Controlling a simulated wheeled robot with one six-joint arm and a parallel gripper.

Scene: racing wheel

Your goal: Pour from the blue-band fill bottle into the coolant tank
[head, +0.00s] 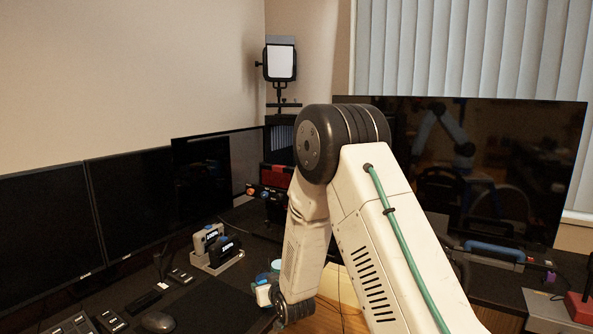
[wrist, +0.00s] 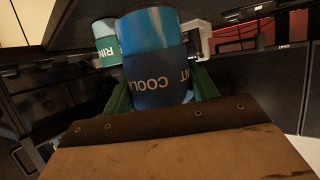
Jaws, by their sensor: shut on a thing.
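In the wrist view, my gripper (wrist: 161,92) has green fingers on either side of a blue cylindrical bottle (wrist: 155,58). It is shut on this bottle. The bottle has a lighter blue upper part and a dark blue band with pale lettering that includes "COOL". Its mouth and contents are hidden. In the head view the gripper end is low in the middle, mostly hidden by my arm. I cannot pick out the coolant tank with certainty in either view.
Just behind the bottle stands a teal-labelled container (wrist: 107,48) reading "RIN". In the head view, a grey stand with black and grey items (head: 217,248) is left of my arm. Dark monitors (head: 45,228) line the left, and a large screen (head: 500,160) stands behind right.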

